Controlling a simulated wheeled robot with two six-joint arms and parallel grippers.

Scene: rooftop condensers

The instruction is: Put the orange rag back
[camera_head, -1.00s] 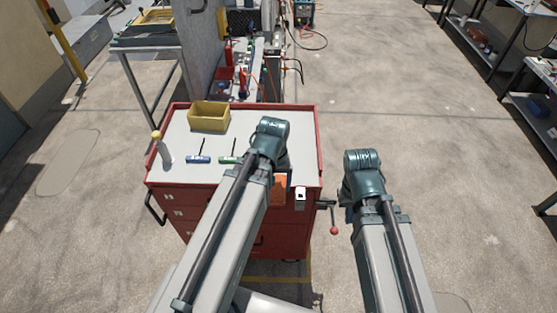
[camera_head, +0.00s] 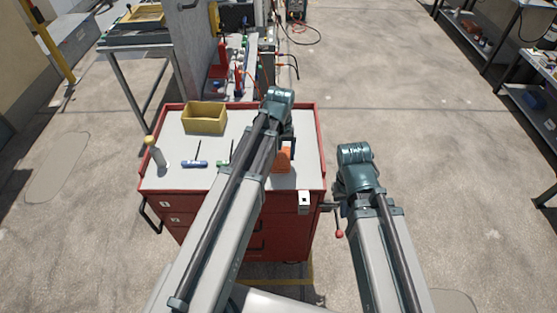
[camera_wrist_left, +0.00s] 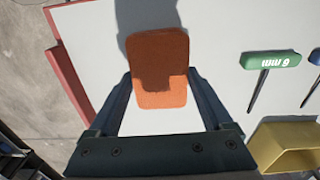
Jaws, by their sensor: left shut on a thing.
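The orange rag (camera_head: 283,160) is held above the grey top of the red tool cart (camera_head: 310,175), near its right side. It also shows in the left wrist view (camera_wrist_left: 160,62), between the two dark fingers, with its shadow on the cart top. My left gripper (camera_head: 286,146) is shut on the rag. In the left wrist view its fingers (camera_wrist_left: 160,98) flank the rag's near end. Whether the rag touches the top is hard to tell. My right arm is at the right of the cart; its gripper is hidden behind the arm.
A red-knobbed handle (camera_head: 338,233) juts from the cart's right side. The top's right part is otherwise clear.

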